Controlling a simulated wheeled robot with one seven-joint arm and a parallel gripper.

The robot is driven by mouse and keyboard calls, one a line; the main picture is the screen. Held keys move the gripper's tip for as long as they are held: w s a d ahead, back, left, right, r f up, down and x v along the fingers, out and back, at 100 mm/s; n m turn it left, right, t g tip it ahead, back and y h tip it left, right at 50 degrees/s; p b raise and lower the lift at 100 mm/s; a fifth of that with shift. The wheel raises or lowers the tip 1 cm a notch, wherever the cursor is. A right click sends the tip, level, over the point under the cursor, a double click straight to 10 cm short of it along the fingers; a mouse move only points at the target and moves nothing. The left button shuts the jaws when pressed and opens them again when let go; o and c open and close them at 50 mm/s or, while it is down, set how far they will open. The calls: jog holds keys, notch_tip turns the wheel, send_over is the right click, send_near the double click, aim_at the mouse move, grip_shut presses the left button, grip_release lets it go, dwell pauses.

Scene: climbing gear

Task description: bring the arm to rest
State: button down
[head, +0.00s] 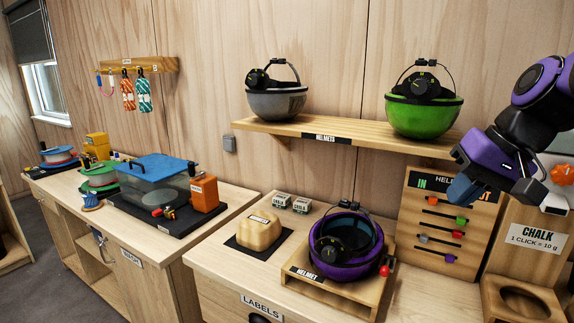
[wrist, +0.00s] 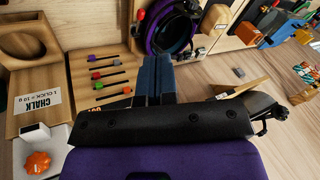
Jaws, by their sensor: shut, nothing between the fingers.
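My arm comes in from the right side of the head view, with purple and black links. My gripper (head: 463,190) is shut and empty, in the air in front of the wooden helmet board (head: 412,217) with its coloured sliders. Its two dark blue fingers also show together in the wrist view (wrist: 153,75), with nothing between them. The purple helmet (head: 345,246) lies upside down in the wooden helmet tray (head: 300,270), to the lower left of my gripper. The tray and helmet also show at the top of the wrist view.
A shelf (head: 350,138) above holds a grey helmet (head: 277,100) and a green helmet (head: 423,108). A chalk stand (head: 534,243) is at the right, with an orange knob (head: 562,173) above. A tan block (head: 259,231) sits on a black mat. The left bench holds a blue-lidded bin (head: 153,175).

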jog(key=s+d+n+t+h, duration=0.1)
jog(key=s+h, duration=0.3)
jog(key=s, duration=0.8)
jog(key=shift+d+r+t, duration=0.2)
jog(key=shift+d+t, duration=0.2)
jog(key=shift+d, duration=0.45)
jog(key=shift+w, duration=0.1)
